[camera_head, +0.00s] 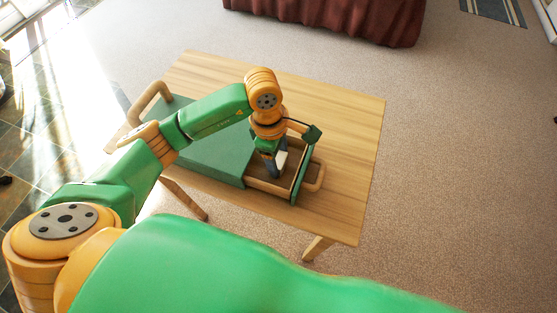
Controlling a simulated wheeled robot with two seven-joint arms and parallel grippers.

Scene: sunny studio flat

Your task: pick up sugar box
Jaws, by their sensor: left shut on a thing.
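My left gripper (274,165) points down into the open end of a wooden drawer (260,184) and is shut on a small pale box, which I take to be the sugar box (282,159). Only a small whitish face of it shows beside the fingers; the gripper and wrist hide the rest. I cannot tell whether it touches the drawer floor. My right gripper is out of view.
The drawer juts from a green-topped case (205,146) with wooden handles, on a light wooden table (345,120). The table's right side is clear. A dark red draped piece of furniture (330,15) stands beyond on the carpet.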

